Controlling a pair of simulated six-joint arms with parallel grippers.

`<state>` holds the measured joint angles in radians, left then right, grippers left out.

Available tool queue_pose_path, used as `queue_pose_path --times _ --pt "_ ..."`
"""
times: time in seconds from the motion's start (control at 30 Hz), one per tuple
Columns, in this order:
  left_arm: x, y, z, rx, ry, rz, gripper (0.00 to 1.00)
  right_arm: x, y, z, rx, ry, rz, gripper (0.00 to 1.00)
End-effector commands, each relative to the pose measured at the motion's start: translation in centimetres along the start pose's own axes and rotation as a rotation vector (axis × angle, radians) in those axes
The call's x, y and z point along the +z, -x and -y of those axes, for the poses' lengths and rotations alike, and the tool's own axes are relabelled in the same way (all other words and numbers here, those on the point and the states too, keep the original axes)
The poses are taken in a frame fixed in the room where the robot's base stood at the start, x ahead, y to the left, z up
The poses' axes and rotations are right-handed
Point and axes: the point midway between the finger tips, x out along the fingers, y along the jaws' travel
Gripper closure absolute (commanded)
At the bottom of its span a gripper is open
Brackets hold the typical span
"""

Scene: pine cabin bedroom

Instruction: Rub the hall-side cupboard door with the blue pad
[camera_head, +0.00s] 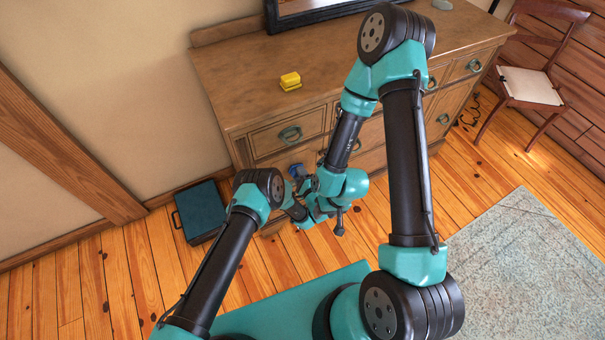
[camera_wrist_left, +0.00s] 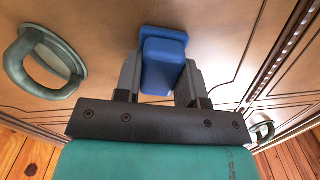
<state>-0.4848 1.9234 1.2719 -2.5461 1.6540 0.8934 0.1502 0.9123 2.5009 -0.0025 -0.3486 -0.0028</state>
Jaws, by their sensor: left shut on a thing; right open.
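My left gripper (camera_head: 301,178) is shut on the blue pad (camera_head: 296,170), low at the front of the wooden dresser (camera_head: 225,95). In the left wrist view the blue pad (camera_wrist_left: 164,62) sits between both fingers, facing a brown panelled cupboard door (camera_wrist_left: 105,40). It is against or very close to the door; I cannot tell if they touch. A green-grey handle (camera_wrist_left: 45,65) is left of the pad on this front. My right gripper (camera_head: 338,224) is open and empty, lower and to the right of the left one. My arms hide much of the cupboard fronts in the head view.
A yellow block (camera_head: 290,81) lies on the dresser top. A dark blue-green case (camera_head: 201,211) lies on the floor at left. A chair (camera_head: 530,85) stands at right, with a grey rug (camera_head: 535,260) in front. My right arm crosses before the dresser.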

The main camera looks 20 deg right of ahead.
Motion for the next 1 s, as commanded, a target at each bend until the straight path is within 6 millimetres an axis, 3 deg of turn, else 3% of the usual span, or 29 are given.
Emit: queue_pose_path --times 0.33,0.8,1.0 --pt "0.2 0.0 -0.1 0.001 -0.001 0.0 0.82 0.0 0.0 0.0 0.0 0.0 0.0 0.57" --pt "3.0 -0.4 -1.1 0.001 0.001 0.003 0.82 0.0 0.0 0.0 0.0 0.0 0.0 0.57" --pt "3.3 -0.5 -1.1 0.0 0.002 0.005 0.82 0.0 0.0 0.0 0.0 0.0 0.0 0.57"
